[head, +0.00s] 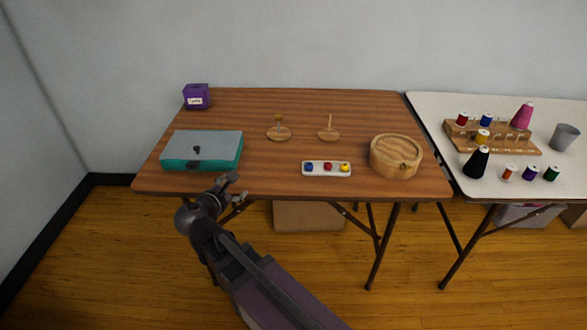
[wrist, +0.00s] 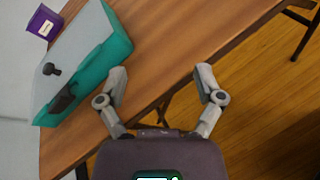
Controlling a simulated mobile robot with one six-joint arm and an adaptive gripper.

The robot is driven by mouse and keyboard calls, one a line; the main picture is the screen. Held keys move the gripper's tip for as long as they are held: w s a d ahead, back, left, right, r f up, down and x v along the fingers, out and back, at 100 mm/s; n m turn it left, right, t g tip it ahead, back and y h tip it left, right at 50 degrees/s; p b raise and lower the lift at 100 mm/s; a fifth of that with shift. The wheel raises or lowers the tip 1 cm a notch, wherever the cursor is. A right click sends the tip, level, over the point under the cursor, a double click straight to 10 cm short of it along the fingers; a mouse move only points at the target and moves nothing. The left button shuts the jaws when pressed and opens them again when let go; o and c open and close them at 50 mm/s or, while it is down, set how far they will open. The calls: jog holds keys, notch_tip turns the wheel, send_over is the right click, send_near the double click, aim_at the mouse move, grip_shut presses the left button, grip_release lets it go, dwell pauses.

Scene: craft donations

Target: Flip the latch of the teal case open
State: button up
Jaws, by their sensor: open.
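The teal case (head: 225,161) lies on the left front of the brown table with its grey lid down. A dark knob (head: 196,149) stands on the lid. The dark latch (head: 196,167) sits on the case's front side; in the wrist view the latch (wrist: 63,98) is seen at the front wall, but its exact position is hard to tell. My gripper (head: 231,183) is off the table's front edge, in front and to the right of the case. In the wrist view my gripper (wrist: 161,74) is open and empty, with the case to its left, apart from it.
A purple box (head: 196,97) stands behind the case. Two wooden stands (head: 279,134) (head: 329,135), a white tray (head: 314,174) with coloured items and a round wooden box (head: 392,168) stand to the right. The brown tabletop (head: 255,165) is bare beside the case.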

jog(key=d+r+m+g+p, duration=0.1)
jog(key=d+m+g+p, duration=0.2)
jog(key=d+m+p, duration=0.2)
jog(key=d+r+m+g+p, duration=0.2)
jog(key=d+m+g+p, duration=0.2)
jog(key=d, duration=0.7)
jog(key=shift+d+r+m+h+p, duration=0.15)
jog(key=shift+r+m+h+p, duration=0.15)
jog(key=shift+m+p, duration=0.55)
jog(key=s+d+f+m+g+y, duration=0.2)
jog(key=s+d+m+g+y, duration=0.15)
jog(key=d+m, duration=0.4)
jog(key=s+d+f+m+g+y, duration=0.3)
jog(key=s+d+m, duration=0.1)
jog(key=d+m, duration=0.35)
notch_tip(320, 180, up, 14)
jog(key=a+p, duration=0.1)
jog(key=p, duration=1.3)
jog(key=shift+r, duration=0.25)
jog(key=shift+s+h, duration=0.1)
jog(key=shift+h, duration=0.15)
